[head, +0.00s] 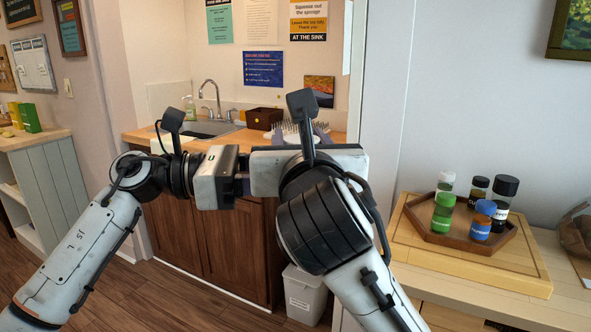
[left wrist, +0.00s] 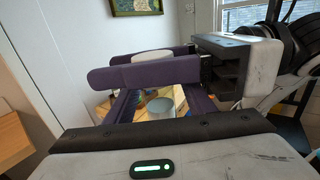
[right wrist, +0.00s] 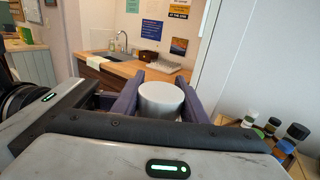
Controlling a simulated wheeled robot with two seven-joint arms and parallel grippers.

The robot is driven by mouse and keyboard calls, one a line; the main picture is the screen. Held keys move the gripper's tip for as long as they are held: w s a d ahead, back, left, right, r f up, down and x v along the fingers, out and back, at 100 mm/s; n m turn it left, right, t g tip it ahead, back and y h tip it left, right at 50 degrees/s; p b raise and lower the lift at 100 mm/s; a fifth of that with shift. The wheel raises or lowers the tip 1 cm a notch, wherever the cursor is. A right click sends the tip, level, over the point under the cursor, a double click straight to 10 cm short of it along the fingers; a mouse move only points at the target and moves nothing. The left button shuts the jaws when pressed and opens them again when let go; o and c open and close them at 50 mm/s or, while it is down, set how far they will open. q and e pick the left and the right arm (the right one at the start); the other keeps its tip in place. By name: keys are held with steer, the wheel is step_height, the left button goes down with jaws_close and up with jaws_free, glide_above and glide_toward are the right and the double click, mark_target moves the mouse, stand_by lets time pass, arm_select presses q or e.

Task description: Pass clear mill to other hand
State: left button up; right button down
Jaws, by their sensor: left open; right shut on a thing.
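The mill (right wrist: 162,100) shows a pale grey, round top between the purple fingers of my right gripper (right wrist: 158,94), which is shut on it and holds it off any surface. In the left wrist view its top (left wrist: 152,56) sits between the right fingers, and a grey round part (left wrist: 160,107) shows below them. My left gripper (left wrist: 158,98) is open, its fingers on either side of that lower part; I cannot tell whether they touch it. In the head view my right wrist hides the left fingertips and most of the mill.
At the right, a wooden tray (head: 458,238) on a wooden board (head: 520,273) holds several bottles with green, blue, black and pale caps. A sink (head: 212,128) and counter lie behind my grippers. A white bin (head: 305,296) stands on the floor below.

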arm_select(q)
steer(key=c, duration=1)
steer(key=shift+r, duration=0.1)
arm_select(e)
steer(key=c, duration=1)
jaws_free()
